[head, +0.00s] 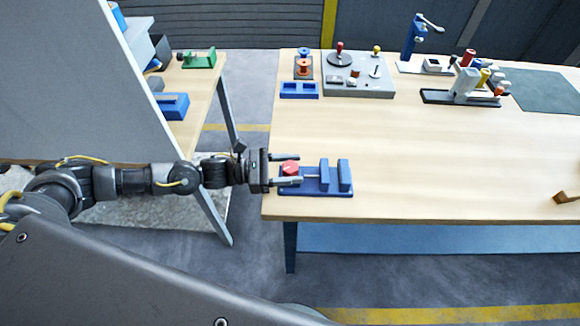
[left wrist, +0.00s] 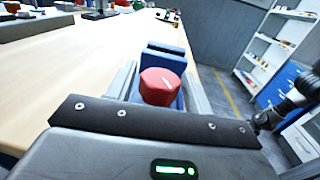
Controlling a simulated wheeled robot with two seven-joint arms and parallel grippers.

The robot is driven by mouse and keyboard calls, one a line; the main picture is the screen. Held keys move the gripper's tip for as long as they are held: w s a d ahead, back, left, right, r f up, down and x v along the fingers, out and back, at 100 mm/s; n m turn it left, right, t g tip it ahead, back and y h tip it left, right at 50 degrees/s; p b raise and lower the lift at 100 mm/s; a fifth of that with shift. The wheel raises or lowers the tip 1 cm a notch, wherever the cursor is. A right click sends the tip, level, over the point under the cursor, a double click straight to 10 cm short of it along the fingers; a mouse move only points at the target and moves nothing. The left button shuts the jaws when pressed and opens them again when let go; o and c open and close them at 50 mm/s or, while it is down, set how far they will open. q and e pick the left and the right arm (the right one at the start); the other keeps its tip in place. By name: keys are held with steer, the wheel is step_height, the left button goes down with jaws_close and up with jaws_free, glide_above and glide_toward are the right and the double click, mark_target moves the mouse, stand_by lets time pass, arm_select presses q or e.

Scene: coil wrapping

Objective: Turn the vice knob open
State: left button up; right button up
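The blue vice (head: 318,190) sits at the near left corner of the wooden table, its two upright jaws apart with a gap between them. Its red knob (head: 290,168) is on the left end, facing my left gripper (head: 287,169). In the left wrist view the red knob (left wrist: 160,86) lies between the two grey fingers (left wrist: 158,88), with the blue vice jaws (left wrist: 164,57) behind it. The fingers are spread wide, and I see a gap between them and the knob. My right gripper is not in view.
The wooden table (head: 420,160) is clear right of the vice. A grey panel with knobs (head: 358,88), a blue tray (head: 299,91) and other fixtures stand at the back. A side table with a green vice (head: 198,60) is at the left.

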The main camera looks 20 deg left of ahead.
arm_select(q)
steer(key=c, duration=0.8)
steer(key=shift+o, duration=0.2)
steer(key=shift+n+t, duration=0.3)
